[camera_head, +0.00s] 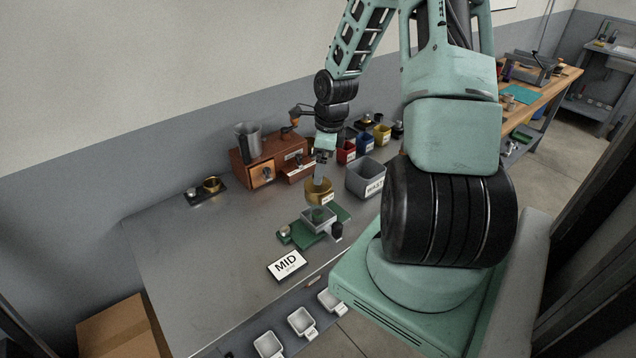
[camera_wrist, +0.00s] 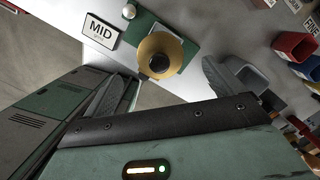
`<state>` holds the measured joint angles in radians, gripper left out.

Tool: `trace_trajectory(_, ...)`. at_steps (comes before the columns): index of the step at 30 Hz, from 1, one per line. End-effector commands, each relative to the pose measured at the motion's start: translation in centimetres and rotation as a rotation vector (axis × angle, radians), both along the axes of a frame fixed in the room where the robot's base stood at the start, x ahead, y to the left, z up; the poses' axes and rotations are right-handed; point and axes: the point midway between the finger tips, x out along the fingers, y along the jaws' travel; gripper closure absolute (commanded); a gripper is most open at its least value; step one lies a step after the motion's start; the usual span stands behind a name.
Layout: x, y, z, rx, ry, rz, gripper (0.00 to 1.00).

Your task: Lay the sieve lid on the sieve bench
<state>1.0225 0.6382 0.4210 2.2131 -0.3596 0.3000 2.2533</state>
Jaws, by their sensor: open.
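A round brass piece (camera_head: 318,194) with a dark round middle stands over the green bench unit; in the wrist view it shows from above (camera_wrist: 143,47). I take it for the sieve or its lid, but cannot tell which. The green base (camera_head: 307,241), probably the sieve bench, lies under it with a grey square tray (camera_head: 318,221) on top. My gripper (camera_head: 321,172) is right above the brass piece, pointing down. It is open, and the brass piece appears in the space between and beyond its fingers (camera_wrist: 170,85). Whether the fingers touch it is hidden.
A white MID sign (camera_head: 287,265) stands in front of the green base. A grey bin (camera_head: 367,178) stands to the right, a wooden drawer box (camera_head: 262,170) behind. The left tabletop is free.

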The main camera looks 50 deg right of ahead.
Motion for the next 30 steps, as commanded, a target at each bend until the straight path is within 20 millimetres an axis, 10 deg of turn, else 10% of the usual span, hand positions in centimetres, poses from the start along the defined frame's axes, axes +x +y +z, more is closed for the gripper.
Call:
trace_trajectory(21,0.6,0.4,-5.0,-0.001,0.000,0.000,0.07)
trace_trajectory(27,0.6,0.4,-5.0,-0.001,0.000,0.000,0.56)
trace_trajectory(30,0.6,0.4,-5.0,-0.001,0.000,0.000,0.60)
